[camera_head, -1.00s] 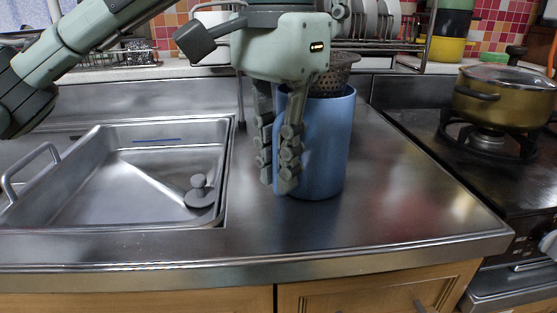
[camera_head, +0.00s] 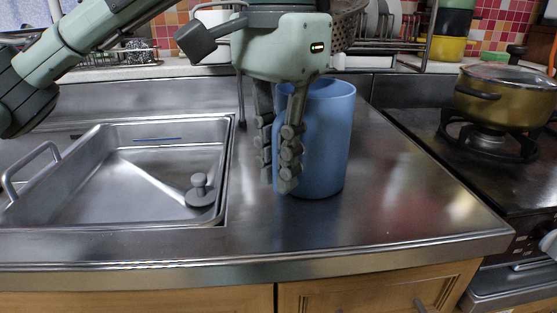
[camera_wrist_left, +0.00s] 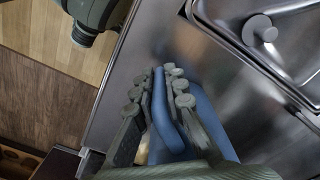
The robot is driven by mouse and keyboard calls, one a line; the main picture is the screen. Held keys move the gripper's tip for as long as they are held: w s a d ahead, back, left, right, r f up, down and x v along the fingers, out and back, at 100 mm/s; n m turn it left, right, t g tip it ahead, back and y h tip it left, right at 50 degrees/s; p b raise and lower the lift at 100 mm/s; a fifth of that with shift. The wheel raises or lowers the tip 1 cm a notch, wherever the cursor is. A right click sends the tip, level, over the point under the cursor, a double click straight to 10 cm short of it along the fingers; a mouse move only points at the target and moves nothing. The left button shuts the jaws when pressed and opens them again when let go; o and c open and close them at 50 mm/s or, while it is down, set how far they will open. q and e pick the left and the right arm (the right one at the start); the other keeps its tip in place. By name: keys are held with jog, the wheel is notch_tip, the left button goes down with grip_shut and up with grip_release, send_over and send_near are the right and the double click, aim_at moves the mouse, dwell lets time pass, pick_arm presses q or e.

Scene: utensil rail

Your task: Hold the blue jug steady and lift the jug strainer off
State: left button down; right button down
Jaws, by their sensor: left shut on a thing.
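The blue jug (camera_head: 326,140) stands upright on the steel counter, right of the sink. My left gripper (camera_head: 277,184) reaches down at the jug's left side. In the left wrist view its fingers (camera_wrist_left: 162,78) are shut on the jug's blue handle (camera_wrist_left: 166,112). Much of the strainer is hidden behind my left gripper's body and cut by the top edge. What holds the strainer does not show.
A steel sink (camera_head: 95,210) with a grey plug (camera_head: 200,190) lies to the left. A stove with a lidded olive pot (camera_head: 500,98) is at the right. A wire rack with plates (camera_head: 385,22) stands behind. The counter right of the jug is clear.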

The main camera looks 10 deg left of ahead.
pick_arm(q)
jog(key=c, duration=1.5)
grip_release()
jog(key=shift+r, duration=0.2)
